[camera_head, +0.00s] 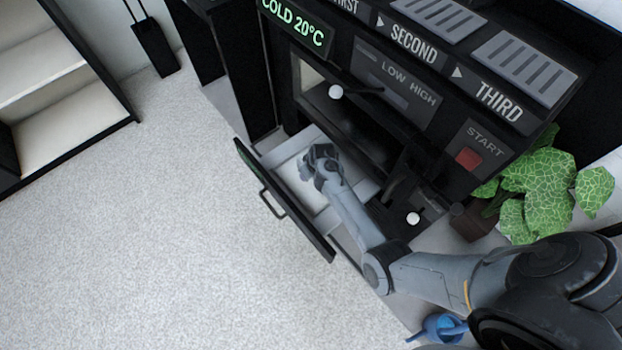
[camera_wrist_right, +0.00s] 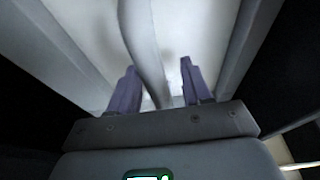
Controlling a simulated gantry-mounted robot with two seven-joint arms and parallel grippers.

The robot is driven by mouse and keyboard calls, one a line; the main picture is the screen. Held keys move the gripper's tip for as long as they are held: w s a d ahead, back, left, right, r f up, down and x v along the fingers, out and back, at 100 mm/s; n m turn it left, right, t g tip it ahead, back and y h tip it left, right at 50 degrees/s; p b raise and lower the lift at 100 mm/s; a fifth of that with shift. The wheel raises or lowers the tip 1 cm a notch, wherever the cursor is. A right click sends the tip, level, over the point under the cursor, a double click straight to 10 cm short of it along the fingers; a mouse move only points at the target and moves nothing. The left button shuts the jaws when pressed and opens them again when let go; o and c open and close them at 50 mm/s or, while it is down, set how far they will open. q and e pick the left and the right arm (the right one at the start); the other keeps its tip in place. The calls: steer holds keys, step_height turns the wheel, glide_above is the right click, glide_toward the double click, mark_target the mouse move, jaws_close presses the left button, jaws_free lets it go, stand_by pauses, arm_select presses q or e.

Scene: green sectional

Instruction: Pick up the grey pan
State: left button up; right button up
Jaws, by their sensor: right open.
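My right gripper (camera_head: 318,155) is down over the open drawer (camera_head: 290,150) of the black machine. In the right wrist view its two fingers are apart (camera_wrist_right: 158,66). A smooth grey curved band (camera_wrist_right: 142,40) runs between the fingers, over a pale surface. It may be part of the grey pan, but I cannot tell for sure, nor whether a finger touches it. No whole pan shows in the head view, where my gripper and arm cover part of the drawer. My left gripper is not in view.
The black machine (camera_head: 400,75) rises behind the drawer. The drawer's dark front panel (camera_head: 285,200) has a bar handle. A green leafy plant (camera_head: 545,185) stands at the right, and a blue watering can (camera_head: 440,326) is at the bottom. The pale floor at left is clear.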

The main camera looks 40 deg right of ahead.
steer(key=shift+f, duration=0.1)
stand_by(0.3)
steer(key=shift+c, duration=0.5)
jaws_close()
stand_by(0.8)
